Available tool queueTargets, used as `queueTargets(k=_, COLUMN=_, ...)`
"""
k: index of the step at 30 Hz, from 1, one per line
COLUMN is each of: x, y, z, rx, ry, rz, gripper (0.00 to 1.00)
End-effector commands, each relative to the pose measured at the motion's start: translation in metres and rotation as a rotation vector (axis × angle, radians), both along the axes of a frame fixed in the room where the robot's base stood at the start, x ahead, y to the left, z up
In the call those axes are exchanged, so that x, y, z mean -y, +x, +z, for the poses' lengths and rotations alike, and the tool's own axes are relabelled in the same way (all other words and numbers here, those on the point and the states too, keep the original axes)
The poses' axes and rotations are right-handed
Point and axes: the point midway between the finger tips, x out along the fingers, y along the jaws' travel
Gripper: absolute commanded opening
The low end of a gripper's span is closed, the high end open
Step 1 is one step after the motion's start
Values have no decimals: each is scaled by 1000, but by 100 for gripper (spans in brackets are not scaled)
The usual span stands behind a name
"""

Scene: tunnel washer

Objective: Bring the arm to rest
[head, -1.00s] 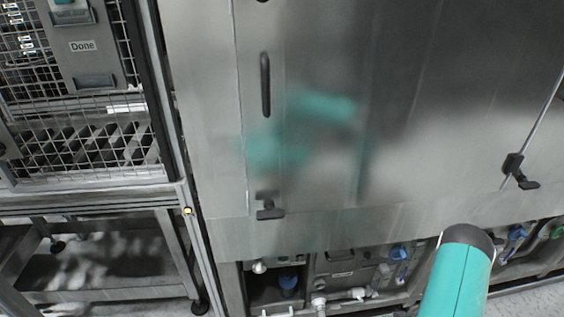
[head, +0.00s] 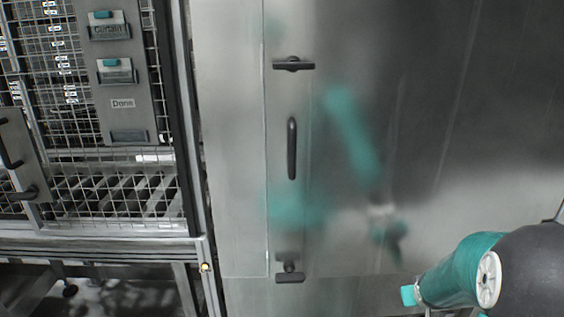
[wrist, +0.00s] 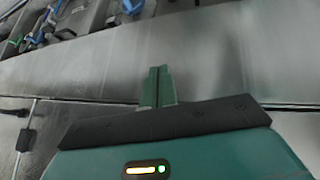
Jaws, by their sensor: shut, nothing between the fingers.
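My gripper (wrist: 158,88) shows in the wrist view. Its two green fingers are together with nothing between them. They stand out in front of the steel washer panel (wrist: 215,60); I cannot tell the distance to it. In the head view my teal and black arm is at the lower right, and the gripper itself is not seen directly. A blurred teal reflection of my body and arm shows in the washer's steel panel (head: 420,120).
The steel panel has a vertical black handle (head: 291,148) with a latch (head: 293,64) above and another latch (head: 289,271) below. To the left stands a wire mesh cage (head: 110,200) with a grey card holder (head: 122,85). Pipes and blue valves (wrist: 133,6) show in the wrist view.

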Motion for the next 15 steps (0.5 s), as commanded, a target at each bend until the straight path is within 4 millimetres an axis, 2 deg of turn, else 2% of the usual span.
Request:
queueTargets(k=1, x=-13, y=-5, z=22, rx=5, ry=0, rz=-1, gripper=0)
queueTargets(k=6, x=-51, y=-30, z=76, rx=-6, ry=19, rz=-14, gripper=0)
queueTargets(k=11, x=-90, y=-63, z=118, rx=-19, ry=51, rz=-12, gripper=0)
queueTargets(k=15, x=-123, y=-98, z=147, rx=-32, ry=89, rz=-1, gripper=0)
